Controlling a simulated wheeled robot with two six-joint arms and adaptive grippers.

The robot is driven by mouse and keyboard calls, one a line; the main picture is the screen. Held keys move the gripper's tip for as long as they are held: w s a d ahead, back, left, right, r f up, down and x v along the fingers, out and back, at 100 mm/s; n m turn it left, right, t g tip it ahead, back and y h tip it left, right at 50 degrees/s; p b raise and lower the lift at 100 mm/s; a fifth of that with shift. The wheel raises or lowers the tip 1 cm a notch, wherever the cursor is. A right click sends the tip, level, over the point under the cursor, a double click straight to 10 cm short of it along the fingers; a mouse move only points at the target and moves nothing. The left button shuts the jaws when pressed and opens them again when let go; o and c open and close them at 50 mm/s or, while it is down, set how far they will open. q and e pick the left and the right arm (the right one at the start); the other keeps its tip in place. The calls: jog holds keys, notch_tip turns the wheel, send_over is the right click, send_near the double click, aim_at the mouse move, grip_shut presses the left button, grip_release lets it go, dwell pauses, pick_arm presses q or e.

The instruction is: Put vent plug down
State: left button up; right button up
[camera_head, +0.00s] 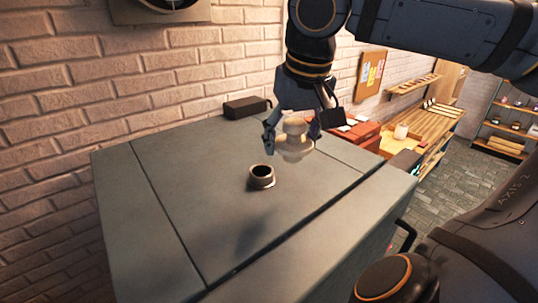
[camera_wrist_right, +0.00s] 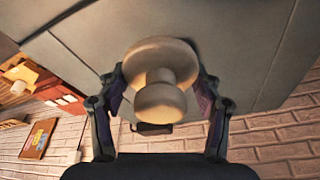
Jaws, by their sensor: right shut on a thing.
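The vent plug (camera_head: 294,141) is a pale, cream-coloured knobbed piece. My right gripper (camera_head: 292,128) is shut on it and holds it above the grey box top (camera_head: 180,220). In the right wrist view the plug (camera_wrist_right: 160,72) sits between the two fingers (camera_wrist_right: 160,95), its round knob towards the camera and its wider disc beyond. A short round vent collar (camera_head: 262,177) with a dark opening stands on the box top, below and left of the held plug. The collar is not visible in the right wrist view. My left gripper is not in view.
A small dark block (camera_head: 247,107) sits at the back edge of the box top, by the brick wall (camera_head: 60,130). The box top around the collar is clear. Behind the box are red boxes (camera_head: 358,134), a wooden bench (camera_head: 435,118) and shelves (camera_head: 515,115).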

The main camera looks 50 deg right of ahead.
aim_at(305, 145)
jog(key=s, duration=0.1)
jog(key=s+r, duration=0.1)
jog(key=s, duration=0.1)
jog(key=shift+a+r, duration=0.1)
jog(key=shift+s+a+r, duration=0.15)
jog(key=shift+s+r, duration=0.15)
jog(key=shift+s, duration=0.05)
jog(key=w+d+m+g+h+b, duration=0.1)
jog(key=w+d+m+b, duration=0.2)
jog(key=d+b, duration=0.4)
jog(key=shift+f+m+b, duration=0.2)
jog(key=shift+m+b, duration=0.5)
